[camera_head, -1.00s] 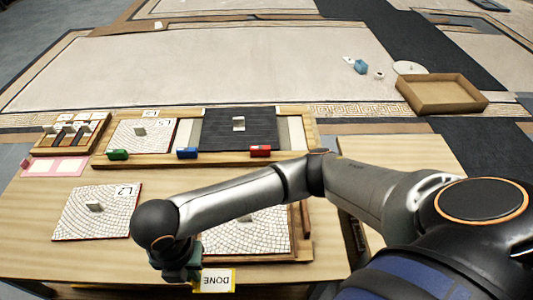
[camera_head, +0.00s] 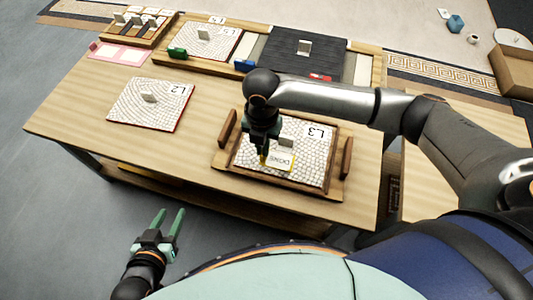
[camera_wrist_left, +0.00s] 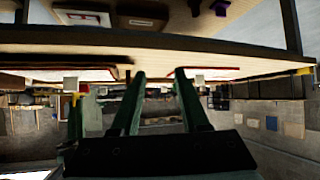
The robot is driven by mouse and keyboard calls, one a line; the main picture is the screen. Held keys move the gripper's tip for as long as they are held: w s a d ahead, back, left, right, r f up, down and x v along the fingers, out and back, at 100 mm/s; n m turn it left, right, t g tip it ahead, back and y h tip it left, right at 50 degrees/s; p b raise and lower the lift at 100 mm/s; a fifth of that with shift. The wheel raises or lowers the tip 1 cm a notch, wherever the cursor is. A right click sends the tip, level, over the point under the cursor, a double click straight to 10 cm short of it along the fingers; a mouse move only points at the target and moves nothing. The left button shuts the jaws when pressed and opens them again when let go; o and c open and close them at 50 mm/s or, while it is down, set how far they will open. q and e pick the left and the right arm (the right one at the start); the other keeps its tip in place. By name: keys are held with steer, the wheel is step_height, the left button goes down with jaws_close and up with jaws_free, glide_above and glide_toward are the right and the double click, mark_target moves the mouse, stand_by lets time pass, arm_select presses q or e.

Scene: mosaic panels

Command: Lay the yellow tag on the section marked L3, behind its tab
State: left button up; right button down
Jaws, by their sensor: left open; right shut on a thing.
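The section marked L3 (camera_head: 315,168) is a pale mosaic panel in a wooden frame near the table's front. Its small grey tab (camera_head: 286,141) stands up from the panel. The yellow-edged tag (camera_head: 282,160) reads DONE and is over the panel, on the side of the tab nearer to me. My right gripper (camera_head: 263,158) is shut on the tag's left part. I cannot tell whether the tag touches the panel. My left gripper (camera_head: 168,220) is open and empty, off the table's front edge. Its open fingers also show in the left wrist view (camera_wrist_left: 158,78).
The L2 panel (camera_head: 165,112) lies left of L3 with bare table between. Behind are the L5 panel (camera_head: 190,45), a dark panel (camera_head: 280,55), coloured blocks and a wooden rack (camera_head: 115,38). Wooden handles (camera_head: 227,130) flank L3. A pink card (camera_head: 118,54) lies at the left.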

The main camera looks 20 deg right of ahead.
mark_target(278, 157)
steer(key=shift+w+d+f, duration=0.3)
steer(key=shift+f, duration=0.2)
steer(key=shift+w+d+f, duration=0.15)
steer(key=shift+d+f, duration=0.05)
steer(key=shift+f, duration=0.1)
arm_select(q)
steer(key=w+r+m+t+h+b, duration=0.1)
steer(key=w+r+t, duration=0.4)
steer(key=r, duration=0.6)
steer(key=shift+w+b, duration=0.25)
steer(key=shift+b, duration=0.1)
arm_select(e)
step_height(278, 157, down, 3)
steer(key=shift+w+d+f, duration=0.15)
steer(key=shift+f, duration=0.05)
steer(key=shift+f, duration=0.1)
steer(key=c, duration=1.5)
jaws_free()
steer(key=shift+f, duration=0.1)
steer(key=o, duration=0.5)
